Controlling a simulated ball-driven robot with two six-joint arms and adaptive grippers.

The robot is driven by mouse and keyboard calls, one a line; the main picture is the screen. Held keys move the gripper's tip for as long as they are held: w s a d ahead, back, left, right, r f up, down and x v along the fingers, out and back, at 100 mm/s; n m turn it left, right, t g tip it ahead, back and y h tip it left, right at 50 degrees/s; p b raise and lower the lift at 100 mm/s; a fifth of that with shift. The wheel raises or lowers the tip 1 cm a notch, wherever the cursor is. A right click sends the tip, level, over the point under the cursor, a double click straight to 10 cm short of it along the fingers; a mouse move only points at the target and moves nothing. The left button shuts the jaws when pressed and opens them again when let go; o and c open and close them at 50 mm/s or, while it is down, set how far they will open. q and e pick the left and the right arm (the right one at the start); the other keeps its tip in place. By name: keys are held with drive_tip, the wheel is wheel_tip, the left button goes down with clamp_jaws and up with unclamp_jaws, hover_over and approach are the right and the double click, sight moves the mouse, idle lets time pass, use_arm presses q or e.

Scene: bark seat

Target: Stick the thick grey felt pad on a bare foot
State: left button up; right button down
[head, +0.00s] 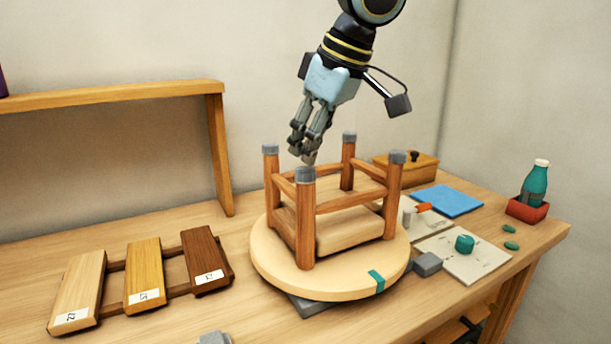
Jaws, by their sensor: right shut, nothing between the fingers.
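A small wooden stool (305,232) stands upside down on a round pale turntable (275,270), legs up. Each leg end has a grey cap or pad: front (305,175), left (270,149), back (349,137) and right (397,157). The front one looks thick; I cannot tell the pads' exact thickness. My right gripper (309,158) points down from above, shut and empty, its fingertips at or just above the front leg's grey pad. I cannot tell if they touch. My left gripper is out of view.
Wood sample boards (143,273) lie at left. A grey block (428,264) sits beside the turntable. At right are a blue sheet (446,200), a card with a teal tub (464,243), a wooden box (413,168) and a teal bottle (535,184) in a red tray.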

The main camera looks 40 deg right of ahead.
sight(308, 170)
drive_tip(key=shift+s+f+b, duration=0.1)
drive_tip(key=shift+f+b, duration=0.65)
drive_tip(key=shift+f, duration=0.2)
idle(1.5)
wheel_tip(308, 170, up, 6)
drive_tip(key=p, duration=0.6)
drive_tip(key=shift+r, duration=0.1)
idle(0.5)
